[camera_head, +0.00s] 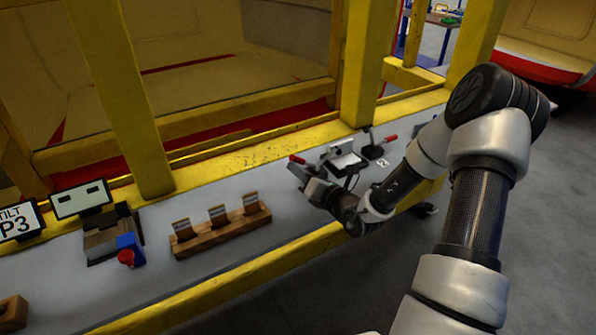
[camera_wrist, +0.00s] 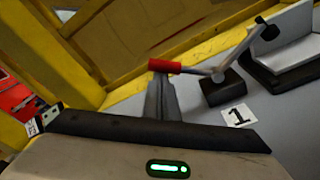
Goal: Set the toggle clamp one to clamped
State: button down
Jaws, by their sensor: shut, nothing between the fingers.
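Toggle clamp one (camera_wrist: 222,87) is beside the label "1" (camera_wrist: 237,115) in the wrist view. Its red handle (camera_wrist: 165,66) points left, lying nearly level in the picture. Its grey arm rises to the right to a black tip (camera_wrist: 267,30) near a metal bracket. My gripper (camera_wrist: 161,82) is shut and empty, with its fingertips right at the red handle; I cannot tell whether they touch it. In the head view the red handle (camera_head: 297,159) shows just above my gripper (camera_head: 296,170), and my wrist hides part of the clamp.
A second toggle clamp (camera_head: 374,151) with a red handle and label "2" stands to the right of the metal bracket (camera_head: 343,158). A wooden block with several cards (camera_head: 222,228) lies to the left. Yellow posts (camera_head: 362,60) rise behind the grey bench.

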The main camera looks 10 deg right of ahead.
jog(key=r+m+p, duration=0.1)
jog(key=p, duration=0.1)
jog(key=d+r+p, duration=0.1)
jog(key=p, duration=0.1)
jog(key=shift+w+r+m, duration=0.15)
jog(key=shift+m, duration=0.25)
jog(key=m+p, duration=0.1)
jog(key=d+r+m+p, duration=0.1)
jog(key=shift+w+d+y+p, duration=0.25)
jog(key=shift+d+y+p, duration=0.05)
